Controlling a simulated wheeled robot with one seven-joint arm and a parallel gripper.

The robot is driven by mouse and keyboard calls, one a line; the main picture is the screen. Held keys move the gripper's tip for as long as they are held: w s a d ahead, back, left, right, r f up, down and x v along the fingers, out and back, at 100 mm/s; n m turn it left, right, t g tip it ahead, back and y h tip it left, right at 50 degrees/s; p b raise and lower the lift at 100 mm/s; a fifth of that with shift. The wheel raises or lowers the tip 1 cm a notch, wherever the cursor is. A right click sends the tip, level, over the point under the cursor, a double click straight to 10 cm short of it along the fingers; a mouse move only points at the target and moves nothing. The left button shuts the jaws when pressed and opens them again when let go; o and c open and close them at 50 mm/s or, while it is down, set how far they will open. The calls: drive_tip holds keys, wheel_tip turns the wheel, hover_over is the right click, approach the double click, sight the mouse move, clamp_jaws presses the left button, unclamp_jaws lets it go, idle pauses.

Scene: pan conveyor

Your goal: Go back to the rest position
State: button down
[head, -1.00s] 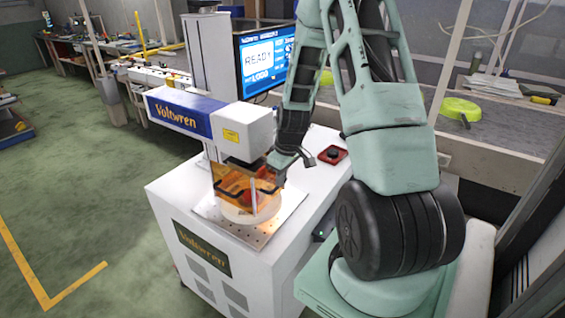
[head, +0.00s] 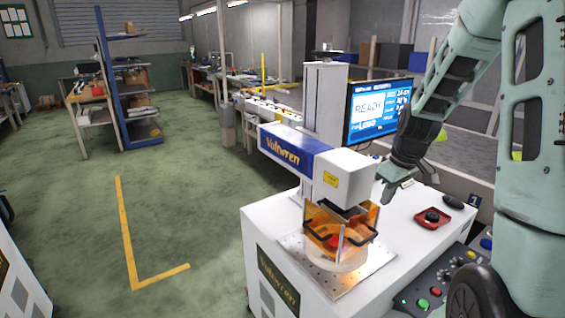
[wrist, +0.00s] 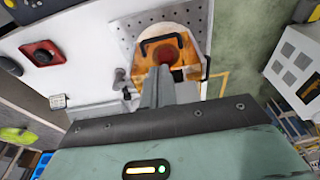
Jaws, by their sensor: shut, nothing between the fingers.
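My gripper (head: 394,188) is at the right of the head view, raised above the white machine's top, to the right of the marking head. In the wrist view its fingers (wrist: 160,82) are together with nothing between them, and they point toward the orange guard (wrist: 185,62). The white laser machine (head: 262,215) carries a blue-labelled marking head (head: 288,150). Under the head, the orange see-through guard (head: 318,222) with black handles stands on a perforated metal plate (head: 365,275). A red item (head: 333,241) shows inside the guard.
A monitor (head: 380,108) reading READY stands behind the machine. A red-based black knob (head: 433,217) and a button panel (head: 435,285) are at the right. Open green floor with a yellow line (head: 125,230) lies to the left. A blue-posted shelf (head: 108,75) stands farther back.

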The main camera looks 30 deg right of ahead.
drive_tip(key=a+r+n+g+y, duration=0.1)
drive_tip(key=a+r+n, duration=0.2)
drive_tip(key=a, duration=2.1)
drive_tip(key=s+a+r+n+g, duration=0.1)
drive_tip(key=s+a+n, duration=0.2)
drive_tip(key=s+a, duration=1.3)
drive_tip(key=shift+s+a+n+h, duration=0.15)
drive_tip(key=shift+s+n+h, duration=0.2)
drive_tip(key=shift+s, duration=0.5)
drive_tip(key=shift+r, duration=0.1)
